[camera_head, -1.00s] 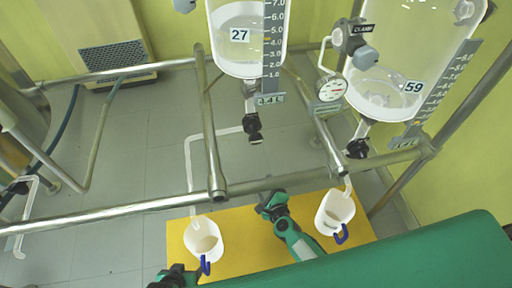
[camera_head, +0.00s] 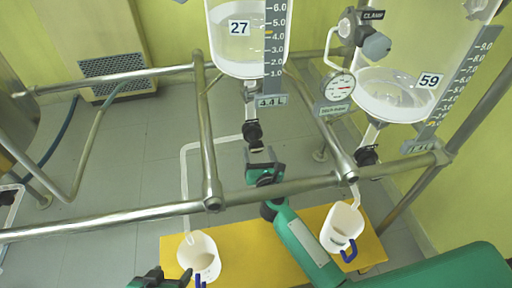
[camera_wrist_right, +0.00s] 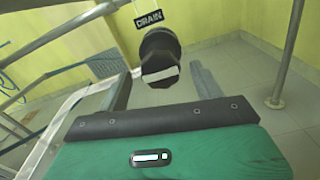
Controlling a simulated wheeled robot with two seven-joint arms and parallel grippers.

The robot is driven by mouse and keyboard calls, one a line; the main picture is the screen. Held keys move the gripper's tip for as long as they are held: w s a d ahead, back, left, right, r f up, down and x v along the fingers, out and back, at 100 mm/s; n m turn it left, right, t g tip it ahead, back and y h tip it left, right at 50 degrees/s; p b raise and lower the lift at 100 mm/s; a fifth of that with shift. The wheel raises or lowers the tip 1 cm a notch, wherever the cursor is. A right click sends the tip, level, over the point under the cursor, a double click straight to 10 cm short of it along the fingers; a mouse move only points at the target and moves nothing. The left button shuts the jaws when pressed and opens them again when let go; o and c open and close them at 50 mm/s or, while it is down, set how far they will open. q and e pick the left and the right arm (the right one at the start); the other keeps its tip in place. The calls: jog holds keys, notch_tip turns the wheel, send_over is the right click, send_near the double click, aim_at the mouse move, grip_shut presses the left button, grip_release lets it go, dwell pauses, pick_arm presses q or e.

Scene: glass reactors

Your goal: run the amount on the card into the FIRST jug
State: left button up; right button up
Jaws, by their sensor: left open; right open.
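Reactor 27 (camera_head: 222,50) hangs at upper middle, clear liquid inside, with a graduated scale (camera_head: 276,40) and a card (camera_head: 270,100) reading 4.4 L. Its black drain knob (camera_head: 252,132) is below it; the knob (camera_wrist_right: 160,55) with a DRAIN tag (camera_wrist_right: 149,19) fills the right wrist view's centre. My right gripper (camera_head: 264,165) is open just below the knob, its fingers apart on either side of it in the wrist view, not closed. A white jug (camera_head: 200,250) with a blue handle stands under the left pipe. My left gripper (camera_head: 160,276) is open beside it, partly cut off.
Reactor 59 (camera_head: 395,85) stands at right with its own card (camera_head: 418,146), too small to read, and drain knob (camera_head: 367,155). A second white jug (camera_head: 341,228) stands below it. Both jugs are on a yellow platform (camera_head: 245,258). A steel rail (camera_head: 120,218) crosses in front.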

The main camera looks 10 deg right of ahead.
aim_at(257, 149)
pick_arm(q)
jog(key=shift+w+d, duration=0.2)
jog(key=shift+d, duration=0.1)
pick_arm(e)
jog(key=shift+w, duration=1.6)
jog(key=c, duration=1)
